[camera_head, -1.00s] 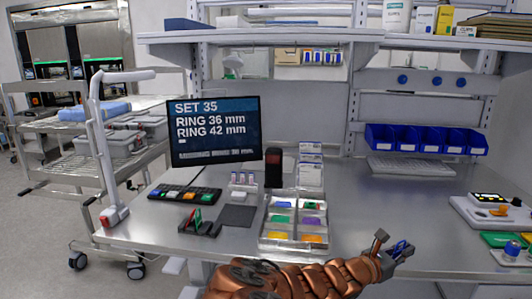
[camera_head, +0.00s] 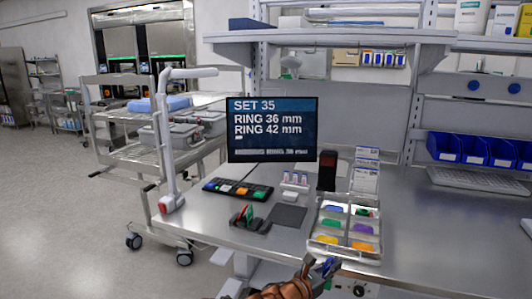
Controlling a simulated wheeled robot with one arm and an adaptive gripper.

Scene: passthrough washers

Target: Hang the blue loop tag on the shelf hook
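My gripper (camera_head: 320,266) is low in the picture, in front of the bench's front edge, with its fingers pointing up and right. A small blue piece (camera_head: 329,265), which looks like the blue loop tag, sits between the fingers and moves with them; its loop is too small to make out. The shelf (camera_head: 330,36) runs across above the bench. I cannot pick out a hook on it for certain; a small pale fitting (camera_head: 290,65) shows below it against the back wall.
A compartment tray (camera_head: 318,244) with several coloured pieces lies on the bench just beyond my gripper. A screen (camera_head: 272,130), a keypad (camera_head: 237,190), a dark box (camera_head: 327,171) and blue bins (camera_head: 474,149) stand around it. The bench right of the tray is clear.

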